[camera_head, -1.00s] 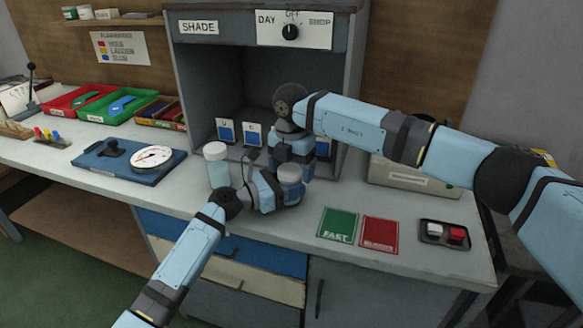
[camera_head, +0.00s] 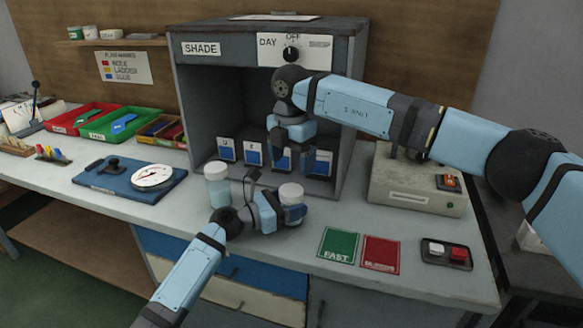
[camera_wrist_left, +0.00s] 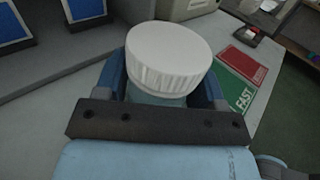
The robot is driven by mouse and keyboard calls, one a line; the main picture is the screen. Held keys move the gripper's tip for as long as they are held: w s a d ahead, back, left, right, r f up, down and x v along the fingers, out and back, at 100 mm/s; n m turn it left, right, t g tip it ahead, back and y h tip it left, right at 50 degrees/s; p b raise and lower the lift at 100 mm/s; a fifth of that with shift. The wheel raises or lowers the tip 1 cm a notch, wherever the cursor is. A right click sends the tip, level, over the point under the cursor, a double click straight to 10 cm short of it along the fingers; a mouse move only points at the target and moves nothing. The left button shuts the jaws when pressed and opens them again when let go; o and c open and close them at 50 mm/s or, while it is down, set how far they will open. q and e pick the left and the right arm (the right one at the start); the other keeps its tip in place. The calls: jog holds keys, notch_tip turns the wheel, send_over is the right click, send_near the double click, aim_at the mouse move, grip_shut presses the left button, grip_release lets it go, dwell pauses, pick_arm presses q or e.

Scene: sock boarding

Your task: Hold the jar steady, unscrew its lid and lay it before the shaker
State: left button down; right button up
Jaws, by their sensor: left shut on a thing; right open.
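A jar with a ribbed white lid (camera_head: 290,191) stands on the bench in front of the grey cabinet. My left gripper (camera_head: 292,212) is shut around the jar's body. In the left wrist view the lid (camera_wrist_left: 168,55) sits on top of the jar, and the pale body (camera_wrist_left: 155,97) shows between the fingers. My right gripper (camera_head: 292,160) is open and empty, pointing down above the lid and apart from it. A second pale-blue container with a white cap (camera_head: 217,182) stands to the left. A beige machine with an orange switch (camera_head: 415,190) stands to the right; I cannot tell which is the shaker.
A blue board with a dial (camera_head: 130,182) lies left. Blue-marked cards (camera_head: 227,149) stand inside the cabinet. Bare bench lies before the beige machine.

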aim_at(291, 190)
notch_tip(291, 190, down, 8)
dwell(0.5)
jog(key=shift+c, duration=0.4)
jog(key=c, duration=0.8)
jog(key=shift+n, duration=1.7)
jog(key=shift+c, duration=0.2)
jog(key=o, duration=1)
